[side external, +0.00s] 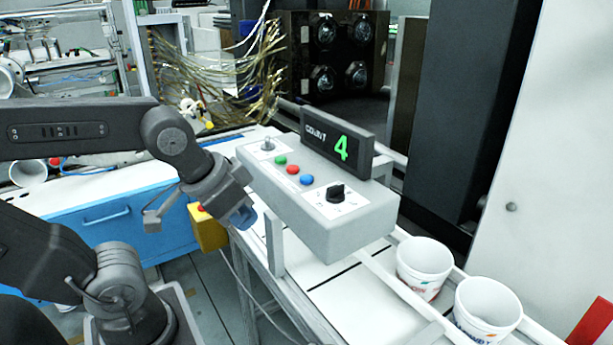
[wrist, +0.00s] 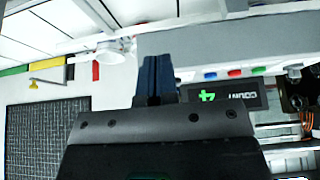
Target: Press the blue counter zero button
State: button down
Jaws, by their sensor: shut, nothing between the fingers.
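The blue button (side external: 306,180) is on the sloped face of a grey control box (side external: 350,226), right of a red button (side external: 293,170) and a green button (side external: 281,160). The blue button also shows in the wrist view (wrist: 210,76), right of my fingers. A black display (side external: 338,143) on the box reads COUNT and a green 4; it appears upside down in the wrist view (wrist: 228,97). My gripper (side external: 243,216) has blue fingers, shut and empty. It is off the box's near side, apart from the blue button. The fingers also show in the wrist view (wrist: 155,80).
A black rotary knob (side external: 336,192) is right of the blue button, and a toggle switch (side external: 267,145) is at the box's far left. Two white cups (side external: 424,266) (side external: 487,308) stand at the lower right. A yellow box (side external: 208,230) with a red top is behind my gripper.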

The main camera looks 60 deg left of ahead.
notch_tip(320, 180, up, 10)
jog(key=n+t+y, duration=0.2)
jog(key=n+t, duration=0.1)
jog(key=n, duration=0.8)
send_over(304, 176)
jog(key=shift+s+f, duration=0.1)
jog(key=shift+f, duration=4.3)
jog(key=shift+f, duration=0.1)
jog(key=shift+f, duration=0.3)
